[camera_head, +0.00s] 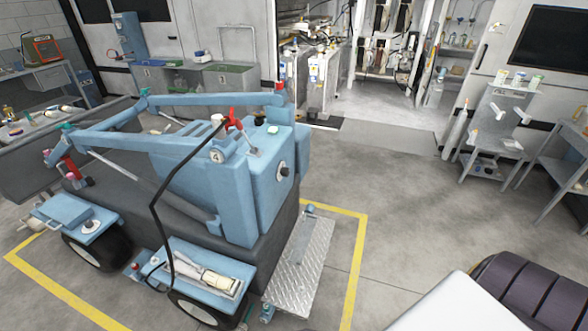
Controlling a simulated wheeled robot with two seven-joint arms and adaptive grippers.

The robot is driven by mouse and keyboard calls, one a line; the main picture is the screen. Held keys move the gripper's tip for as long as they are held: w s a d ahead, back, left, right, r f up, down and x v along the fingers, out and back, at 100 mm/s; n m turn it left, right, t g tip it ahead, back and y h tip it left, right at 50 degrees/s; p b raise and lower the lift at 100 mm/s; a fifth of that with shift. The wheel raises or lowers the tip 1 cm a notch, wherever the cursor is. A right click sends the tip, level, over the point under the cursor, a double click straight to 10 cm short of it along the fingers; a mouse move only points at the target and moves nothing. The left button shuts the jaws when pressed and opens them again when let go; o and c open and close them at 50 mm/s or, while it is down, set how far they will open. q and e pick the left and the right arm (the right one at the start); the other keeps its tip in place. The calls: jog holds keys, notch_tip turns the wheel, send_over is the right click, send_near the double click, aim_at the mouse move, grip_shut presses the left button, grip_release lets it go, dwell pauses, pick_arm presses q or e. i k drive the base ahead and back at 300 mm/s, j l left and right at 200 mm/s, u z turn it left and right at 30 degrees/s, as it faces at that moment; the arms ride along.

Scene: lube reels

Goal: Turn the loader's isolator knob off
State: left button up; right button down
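The light-blue loader (240,185) stands left of the middle on the concrete floor, with its lift arms toward the left. A dark round knob with a pale rim (283,170) sits on the upright blue panel facing right; it looks like the isolator knob, but its markings and setting are too small to read. A smaller round fitting (88,225) is on the loader's left blue step. Neither of my grippers shows in the head view, so I cannot tell whether they are open or shut.
A yellow floor line (357,262) borders the loader. A metal tread plate (300,262) lies beside its right side. A black hose (155,210) hangs over its side. A small grey trolley (490,135) stands at the right. The floor (410,205) between is clear.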

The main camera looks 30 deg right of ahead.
aim_at(285, 172)
jog(key=i+l, duration=0.1)
jog(key=l, duration=1.1)
jog(key=i+l+u, duration=0.15)
jog(key=l, duration=2.25)
jog(key=i+u, duration=0.05)
jog(key=i, duration=0.05)
